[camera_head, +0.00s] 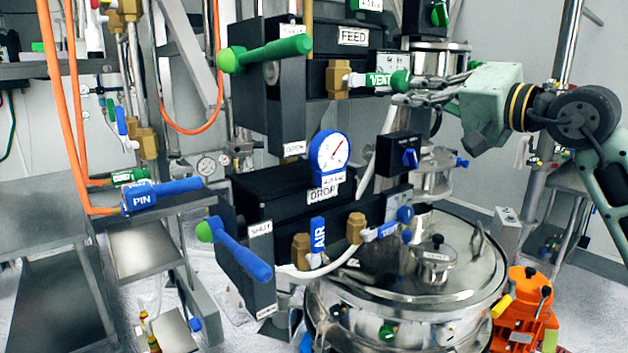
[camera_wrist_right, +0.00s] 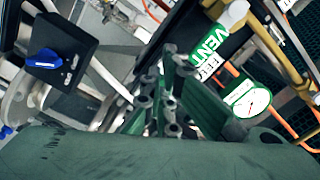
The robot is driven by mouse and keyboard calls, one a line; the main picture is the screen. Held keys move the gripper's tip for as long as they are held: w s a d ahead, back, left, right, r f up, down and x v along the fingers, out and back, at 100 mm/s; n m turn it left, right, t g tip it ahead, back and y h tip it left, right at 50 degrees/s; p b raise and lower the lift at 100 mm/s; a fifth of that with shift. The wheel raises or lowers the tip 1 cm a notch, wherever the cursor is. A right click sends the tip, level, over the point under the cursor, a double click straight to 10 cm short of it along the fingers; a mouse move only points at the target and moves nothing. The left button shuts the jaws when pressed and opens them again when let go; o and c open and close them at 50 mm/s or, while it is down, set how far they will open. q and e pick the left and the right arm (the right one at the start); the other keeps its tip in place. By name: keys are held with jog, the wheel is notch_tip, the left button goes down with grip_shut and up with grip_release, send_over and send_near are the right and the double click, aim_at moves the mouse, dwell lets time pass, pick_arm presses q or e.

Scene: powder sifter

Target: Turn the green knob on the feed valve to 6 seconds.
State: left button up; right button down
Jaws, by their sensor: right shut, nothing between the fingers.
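The green knob (camera_head: 438,13) is on a dark box at the top of the head view, cut off by the frame edge. It stands above and to the right of the FEED valve (camera_head: 318,62); its dial marks cannot be read. My right gripper (camera_head: 400,90) is shut and empty, below the green knob. Its fingers lie close to the green end of the VENT handle (camera_head: 382,79); I cannot tell whether they touch. In the right wrist view, the shut fingers (camera_wrist_right: 165,105) show beside the VENT label (camera_wrist_right: 211,47). The green knob is not visible there.
A blue knob (camera_head: 409,158) on a black box lies below my right gripper. A long green handle (camera_head: 265,52) sticks out left of the FEED valve. A gauge (camera_head: 330,151) and the steel vessel (camera_head: 410,285) are lower down. Pipes crowd the area around the gripper.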

jog(key=v, duration=0.3)
jog(key=shift+d+b, duration=0.2)
jog(key=shift+b, duration=0.2)
jog(key=shift+a, duration=0.1)
